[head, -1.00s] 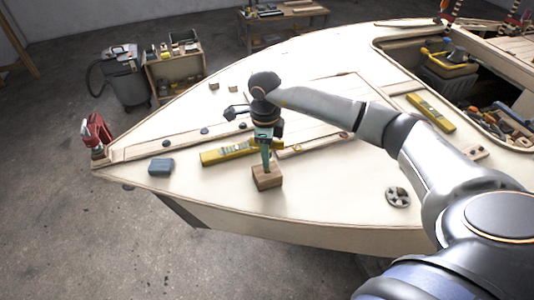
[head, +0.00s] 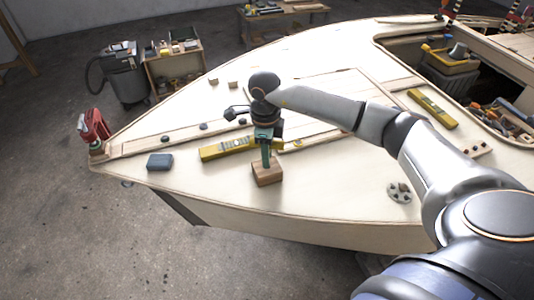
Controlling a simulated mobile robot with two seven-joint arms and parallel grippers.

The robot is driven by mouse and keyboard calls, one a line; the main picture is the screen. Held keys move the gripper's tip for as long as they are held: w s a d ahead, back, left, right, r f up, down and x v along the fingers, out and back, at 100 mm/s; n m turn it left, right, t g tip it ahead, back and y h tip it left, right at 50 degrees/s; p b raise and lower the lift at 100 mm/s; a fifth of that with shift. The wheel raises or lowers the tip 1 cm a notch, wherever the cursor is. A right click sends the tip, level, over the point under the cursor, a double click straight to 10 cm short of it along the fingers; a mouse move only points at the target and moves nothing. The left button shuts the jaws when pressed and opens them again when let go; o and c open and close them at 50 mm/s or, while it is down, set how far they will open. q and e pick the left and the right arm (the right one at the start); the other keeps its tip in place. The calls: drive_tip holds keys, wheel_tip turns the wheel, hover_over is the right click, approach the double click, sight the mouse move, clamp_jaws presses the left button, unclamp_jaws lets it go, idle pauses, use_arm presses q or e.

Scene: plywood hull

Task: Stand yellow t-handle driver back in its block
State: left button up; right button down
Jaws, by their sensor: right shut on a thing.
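The wooden block (head: 268,176) stands on the pale plywood deck near its front edge, in the head view. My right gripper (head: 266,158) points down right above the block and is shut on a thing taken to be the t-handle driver. Only a narrow teal-green upright part shows between the gripper body and the block top. I cannot make out a yellow handle, and my gripper hides most of what it holds. The lower end meets the block top in the picture; how deep it sits, I cannot tell. My left gripper is not in view.
A yellow spirit level (head: 227,149) lies just behind the block. A blue-grey box (head: 160,162) lies to the left, a round slotted disc (head: 398,192) to the right. A red clamp (head: 94,128) is at the bow tip.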

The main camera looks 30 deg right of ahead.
drive_tip(key=shift+f+b, duration=0.4)
drive_tip(key=shift+f, duration=0.2)
drive_tip(key=c, duration=0.6)
unclamp_jaws()
wheel_tip(320, 180, up, 13)
drive_tip(key=shift+a+f+b, duration=0.15)
drive_tip(key=shift+b, duration=0.15)
